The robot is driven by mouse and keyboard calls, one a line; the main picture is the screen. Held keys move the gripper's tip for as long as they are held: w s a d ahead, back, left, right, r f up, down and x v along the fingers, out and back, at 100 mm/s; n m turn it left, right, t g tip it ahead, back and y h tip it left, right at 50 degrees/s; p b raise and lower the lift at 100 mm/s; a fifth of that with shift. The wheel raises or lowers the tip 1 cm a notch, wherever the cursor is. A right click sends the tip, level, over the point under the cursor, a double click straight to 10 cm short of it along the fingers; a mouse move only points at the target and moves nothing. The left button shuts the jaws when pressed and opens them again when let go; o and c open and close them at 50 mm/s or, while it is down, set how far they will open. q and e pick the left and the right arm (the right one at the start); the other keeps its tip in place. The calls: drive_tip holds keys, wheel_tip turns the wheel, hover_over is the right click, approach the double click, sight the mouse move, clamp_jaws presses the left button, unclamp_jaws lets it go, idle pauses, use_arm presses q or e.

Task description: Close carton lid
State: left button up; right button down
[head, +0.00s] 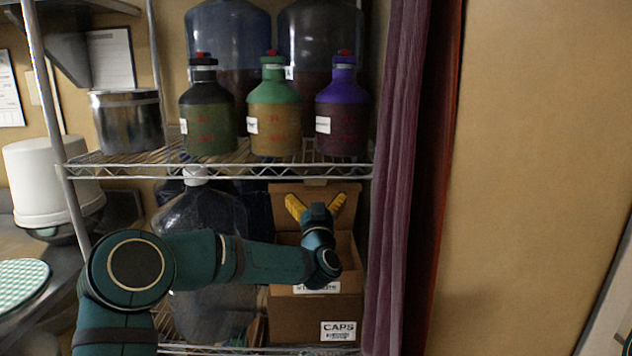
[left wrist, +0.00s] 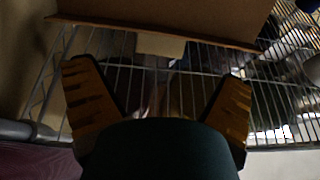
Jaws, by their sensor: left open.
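The brown cardboard carton (head: 287,318), labelled CAPS, stands on the lower shelf, with its top open. Its lid (head: 350,212) stands raised at the back. My left gripper (head: 315,205) is over the carton, in front of the raised lid, with its two yellow fingers spread and pointing up. Nothing shows between the fingers. In the left wrist view, a brown cardboard panel (left wrist: 170,16), which looks like the lid, crosses the top beyond the open fingers. Whether the gripper touches the lid cannot be told. My arm hides part of the carton's opening. My right gripper is out of view.
The wire shelf (head: 225,170) above bears a green, a black and a purple-topped jug and a steel pot (head: 127,122). A large clear bottle (head: 200,215) stands left of the carton. A purple curtain (head: 394,180) hangs close on the right.

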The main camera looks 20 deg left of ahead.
sight(315, 180)
use_arm(q)
drive_tip(key=x, duration=0.6)
drive_tip(key=shift+w+a, duration=0.1)
drive_tip(key=shift+w, duration=0.1)
drive_tip(key=c, duration=1.3)
